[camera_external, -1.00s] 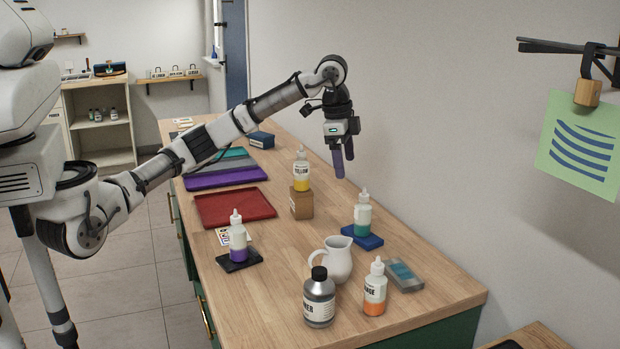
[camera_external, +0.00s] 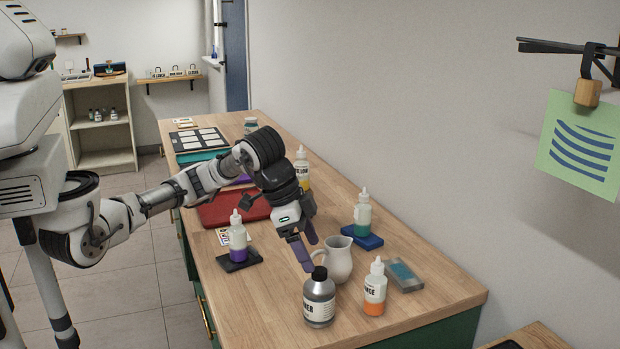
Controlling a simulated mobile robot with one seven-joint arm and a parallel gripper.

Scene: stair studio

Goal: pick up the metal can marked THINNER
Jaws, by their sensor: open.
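The metal can marked THINNER (camera_external: 319,303) stands upright near the front of the wooden table, grey with a black cap and a white label on which only the last letters show. My gripper (camera_external: 308,254) is open and empty, its purple fingers tilted down, just above and behind the can. One finger ends near the can's black cap; I cannot tell whether they touch.
A white pitcher (camera_external: 339,262) stands close behind the can, beside my fingers. An orange bottle (camera_external: 375,290) is just right of the can. A green bottle (camera_external: 362,215) and a purple bottle (camera_external: 238,243) stand farther back. The table (camera_external: 265,310) left of the can is clear.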

